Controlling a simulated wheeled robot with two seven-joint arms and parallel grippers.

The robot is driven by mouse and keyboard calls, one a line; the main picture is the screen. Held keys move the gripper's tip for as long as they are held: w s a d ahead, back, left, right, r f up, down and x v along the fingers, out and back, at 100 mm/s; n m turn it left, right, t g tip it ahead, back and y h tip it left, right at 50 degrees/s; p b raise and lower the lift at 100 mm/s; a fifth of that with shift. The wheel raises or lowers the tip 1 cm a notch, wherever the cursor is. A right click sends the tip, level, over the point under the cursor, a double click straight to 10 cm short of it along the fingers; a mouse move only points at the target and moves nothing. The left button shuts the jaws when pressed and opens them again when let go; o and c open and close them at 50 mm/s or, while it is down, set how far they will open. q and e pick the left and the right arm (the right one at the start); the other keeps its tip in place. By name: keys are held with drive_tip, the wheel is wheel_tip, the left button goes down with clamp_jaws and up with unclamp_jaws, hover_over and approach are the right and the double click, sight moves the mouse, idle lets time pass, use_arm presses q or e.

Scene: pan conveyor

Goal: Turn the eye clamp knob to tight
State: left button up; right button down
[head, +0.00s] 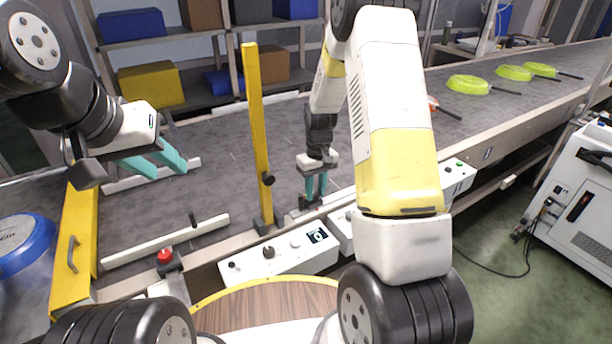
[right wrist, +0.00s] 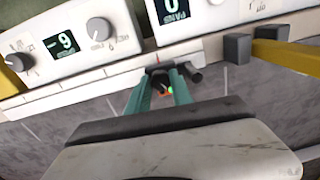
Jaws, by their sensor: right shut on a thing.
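The eye clamp knob (right wrist: 161,82) is a small dark part at the conveyor's near rail, with green and orange spots beside it. My right gripper (head: 316,193) reaches down to the rail, and its teal fingers are shut on the knob. The right wrist view shows the fingertips (right wrist: 160,86) on either side of it, hiding part of the knob. Its tight or loose setting cannot be read. My left gripper (head: 168,168) is open and empty above the left part of the belt.
A yellow post (head: 252,125) with a black knob (head: 267,179) stands left of my right gripper. White control boxes (head: 290,265) line the near rail. A red button (head: 165,256) is at left. Green pans (head: 468,85) lie farther along the belt (head: 225,140).

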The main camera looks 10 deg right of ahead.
sight(316, 194)
drive_tip(key=shift+m, duration=1.9)
drive_tip(key=c, duration=1.1)
unclamp_jaws()
wheel_tip(316, 194, up, 8)
drive_tip(key=shift+d+f, duration=0.1)
